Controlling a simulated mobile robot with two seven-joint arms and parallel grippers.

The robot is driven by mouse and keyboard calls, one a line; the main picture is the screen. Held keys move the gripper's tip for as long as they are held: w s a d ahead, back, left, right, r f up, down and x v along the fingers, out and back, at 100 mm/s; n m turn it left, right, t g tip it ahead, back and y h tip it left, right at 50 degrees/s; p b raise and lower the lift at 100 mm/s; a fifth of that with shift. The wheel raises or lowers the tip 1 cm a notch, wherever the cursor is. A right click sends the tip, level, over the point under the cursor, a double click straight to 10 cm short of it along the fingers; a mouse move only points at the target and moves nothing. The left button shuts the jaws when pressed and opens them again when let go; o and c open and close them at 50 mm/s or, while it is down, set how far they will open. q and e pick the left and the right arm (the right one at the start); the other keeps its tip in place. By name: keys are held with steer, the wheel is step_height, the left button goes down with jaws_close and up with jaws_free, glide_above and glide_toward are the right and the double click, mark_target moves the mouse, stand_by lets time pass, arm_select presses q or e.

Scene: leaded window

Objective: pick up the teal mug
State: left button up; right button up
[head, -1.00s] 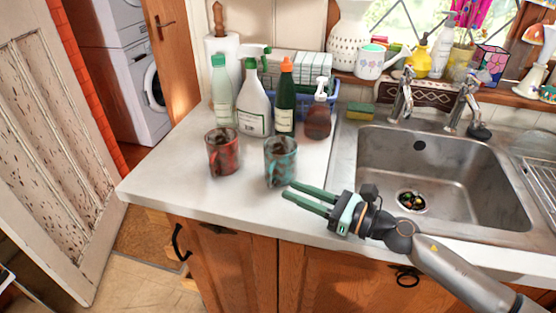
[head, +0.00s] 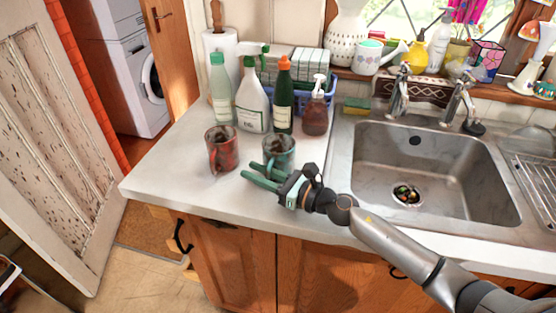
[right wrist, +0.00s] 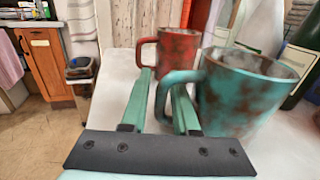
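The teal mug (head: 280,151), mottled teal and brown, stands upright on the white worktop, its lower part hidden by my right gripper (head: 257,174) in the head view. In the right wrist view the teal mug (right wrist: 240,95) is close at the right, its handle toward my fingers. My right gripper (right wrist: 162,82) is open with its two green fingers apart. The right finger overlaps the handle's loop; I cannot tell if it touches or passes through it. My left gripper is not in view.
A red mug (head: 221,150) stands just left of the teal mug, also in the right wrist view (right wrist: 177,55). Behind are a white spray bottle (head: 253,105), a green bottle (head: 284,105) and a brown soap bottle (head: 316,117). The sink (head: 435,180) lies right.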

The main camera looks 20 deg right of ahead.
jaws_close()
steer(key=shift+r, duration=0.1)
stand_by(1.3)
